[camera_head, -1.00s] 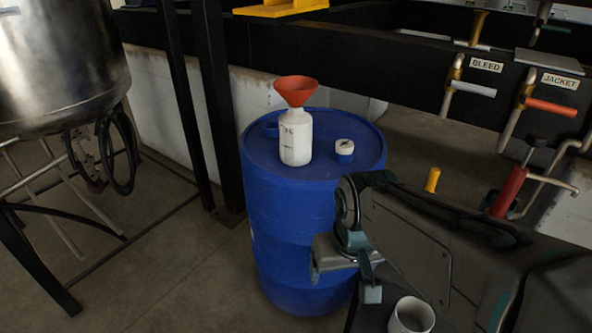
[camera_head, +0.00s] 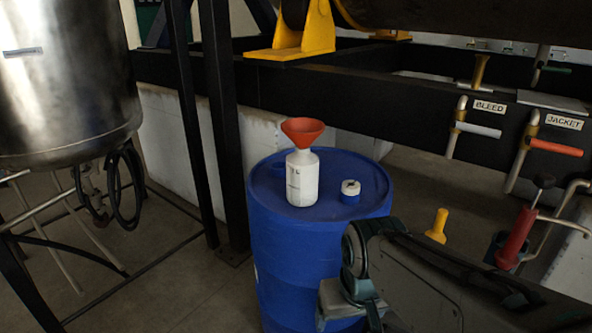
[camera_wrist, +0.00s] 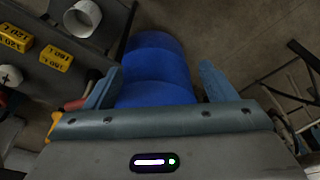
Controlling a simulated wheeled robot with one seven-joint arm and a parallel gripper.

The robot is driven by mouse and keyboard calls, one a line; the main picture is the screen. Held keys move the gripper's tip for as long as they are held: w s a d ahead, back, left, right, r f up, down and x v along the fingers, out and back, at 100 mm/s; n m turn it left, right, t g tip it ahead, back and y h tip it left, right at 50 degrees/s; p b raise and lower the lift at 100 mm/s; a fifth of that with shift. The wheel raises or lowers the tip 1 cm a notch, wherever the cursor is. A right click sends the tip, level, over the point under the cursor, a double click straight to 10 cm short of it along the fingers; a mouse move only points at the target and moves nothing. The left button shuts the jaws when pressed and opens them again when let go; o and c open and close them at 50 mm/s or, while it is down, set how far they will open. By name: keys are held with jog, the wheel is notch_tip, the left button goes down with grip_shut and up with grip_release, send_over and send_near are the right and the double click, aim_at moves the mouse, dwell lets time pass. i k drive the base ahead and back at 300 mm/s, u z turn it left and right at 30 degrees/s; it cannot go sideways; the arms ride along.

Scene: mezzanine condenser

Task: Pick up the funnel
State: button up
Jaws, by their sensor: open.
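The orange-red funnel (camera_head: 303,129) sits upright in the neck of a white bottle (camera_head: 302,180) in the head view. The bottle stands on top of a blue drum (camera_head: 284,237). My gripper (camera_wrist: 158,84) is open and empty in the wrist view, its two fingers spread in front of the side of the blue drum (camera_wrist: 155,68). In the head view my wrist is low, at the drum's right front, below and apart from the funnel. The fingertips there are cut off or hidden. The funnel does not show in the wrist view.
A small white-and-blue jar (camera_head: 351,191) stands on the drum right of the bottle. A black post (camera_head: 222,130) and a steel tank (camera_head: 66,80) are at left. Valve handles on a black beam (camera_head: 400,122) are at right. A white cup (camera_wrist: 83,18) and yellow blocks (camera_wrist: 55,58) show in the wrist view.

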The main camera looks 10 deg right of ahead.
aim_at(304, 146)
jog(key=z, duration=0.05)
jog(key=k, duration=0.5)
jog(key=u, duration=0.75)
jog(key=i, duration=1.65)
jog(key=z, duration=0.6)
